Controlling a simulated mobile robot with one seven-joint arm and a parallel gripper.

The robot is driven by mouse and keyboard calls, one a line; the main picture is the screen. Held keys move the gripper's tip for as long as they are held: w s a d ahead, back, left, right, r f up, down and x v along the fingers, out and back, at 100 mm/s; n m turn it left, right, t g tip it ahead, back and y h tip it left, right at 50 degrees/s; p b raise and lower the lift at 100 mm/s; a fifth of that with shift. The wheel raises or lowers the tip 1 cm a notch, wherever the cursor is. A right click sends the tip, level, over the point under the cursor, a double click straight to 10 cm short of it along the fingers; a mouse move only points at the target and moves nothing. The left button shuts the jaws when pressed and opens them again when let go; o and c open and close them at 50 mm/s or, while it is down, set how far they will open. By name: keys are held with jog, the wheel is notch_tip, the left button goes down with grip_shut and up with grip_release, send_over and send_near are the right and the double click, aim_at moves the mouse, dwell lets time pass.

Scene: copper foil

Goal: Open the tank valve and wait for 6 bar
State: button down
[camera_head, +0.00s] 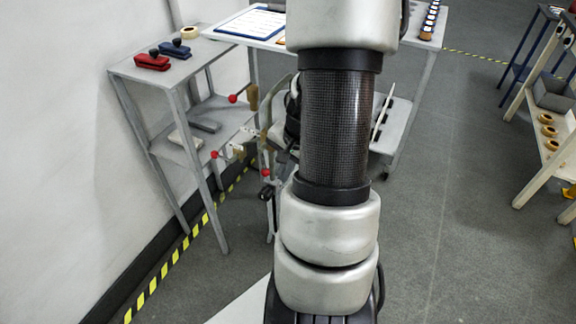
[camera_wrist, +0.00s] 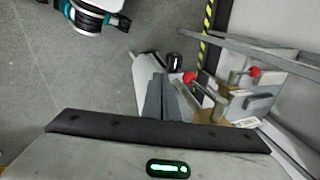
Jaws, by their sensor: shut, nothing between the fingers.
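Red-knobbed levers stand beside the grey bench in the head view: an upper red knob (camera_head: 232,98), a middle one (camera_head: 214,154) and a lower one (camera_head: 265,172). In the wrist view, two red knobs show to the right of my gripper (camera_wrist: 164,88), a nearer one (camera_wrist: 190,77) and a farther one (camera_wrist: 254,71). My gripper's grey fingers are shut and empty, apart from the nearer knob in the picture. I cannot tell which lever is the tank valve. No tank or pressure reading is clearly visible. My arm hides much of the middle in the head view.
A grey bench (camera_head: 128,70) along the left wall holds a red clamp (camera_head: 152,61), a blue clamp (camera_head: 175,49) and a tape roll (camera_head: 189,32). A white table with a blue-edged board (camera_head: 251,22) stands behind. The floor (camera_head: 450,180) at right is clear up to a shelf.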

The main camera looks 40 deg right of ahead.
aim_at(268, 174)
jog(key=shift+w+a+f, duration=0.15)
jog(key=shift+w+f, duration=0.05)
jog(key=shift+w, duration=0.45)
jog(key=shift+w+a+f, duration=0.1)
jog(key=shift+w+f, duration=0.05)
jog(key=shift+w, duration=0.5)
jog(key=shift+w+a+f, duration=0.15)
jog(key=shift+w+f, duration=0.05)
jog(key=shift+w, duration=0.45)
jog(key=shift+w+a+f, duration=0.25)
jog(key=shift+w+f, duration=0.05)
jog(key=shift+w, duration=0.35)
jog(key=shift+s, duration=0.1)
